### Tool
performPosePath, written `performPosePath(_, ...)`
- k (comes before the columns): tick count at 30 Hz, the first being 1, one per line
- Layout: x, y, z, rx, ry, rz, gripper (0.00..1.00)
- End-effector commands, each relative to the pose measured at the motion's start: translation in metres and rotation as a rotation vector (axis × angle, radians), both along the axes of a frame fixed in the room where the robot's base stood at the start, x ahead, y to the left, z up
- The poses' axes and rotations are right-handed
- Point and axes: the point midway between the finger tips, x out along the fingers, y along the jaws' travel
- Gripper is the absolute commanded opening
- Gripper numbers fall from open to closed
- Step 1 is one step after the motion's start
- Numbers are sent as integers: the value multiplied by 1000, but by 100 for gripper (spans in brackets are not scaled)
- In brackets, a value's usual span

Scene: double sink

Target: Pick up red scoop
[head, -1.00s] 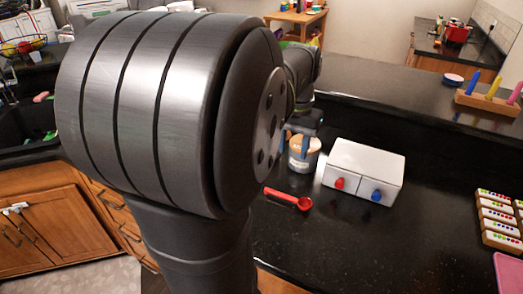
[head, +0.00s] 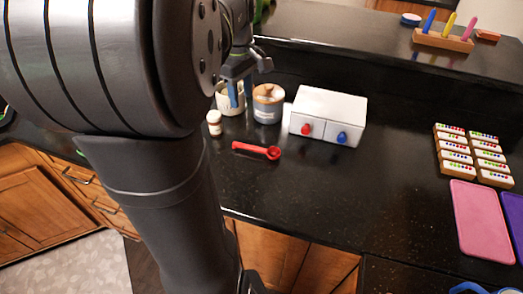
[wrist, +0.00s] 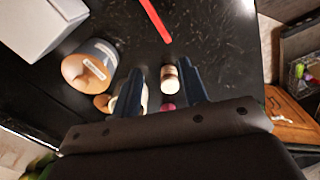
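The red scoop (head: 257,150) lies flat on the black counter in front of the jars, its handle to the left and its bowl to the right. In the wrist view only its red handle (wrist: 155,20) shows, at the top; the bowl is out of frame. My gripper (head: 241,92) is beyond the scoop and above the counter, by the jars. In the wrist view my gripper (wrist: 163,85) has its two dark blue fingers apart, with nothing held between them. The scoop is well ahead of the fingertips and untouched.
A wooden-lidded jar (head: 268,104), a white jar (head: 229,101) and a small bottle (head: 214,123) stand near my gripper. A white two-drawer box (head: 328,114) is right of them. Domino-like blocks (head: 472,155) and a pink board (head: 482,220) lie at right. Counter right of the scoop is clear.

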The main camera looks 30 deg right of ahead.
Motion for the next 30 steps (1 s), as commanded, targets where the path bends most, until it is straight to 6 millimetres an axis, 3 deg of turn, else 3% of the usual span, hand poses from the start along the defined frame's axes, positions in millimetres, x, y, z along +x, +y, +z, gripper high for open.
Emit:
performPosePath(6, 6, 6, 0, 0, 0, 257, 40)
performPosePath(11, 6, 7, -9, 2, 2, 302, 40)
performPosePath(24, 5, 7, -99, 3, 4, 300, 40)
performPosePath(30, 6, 6, -121, 1, 2, 299, 40)
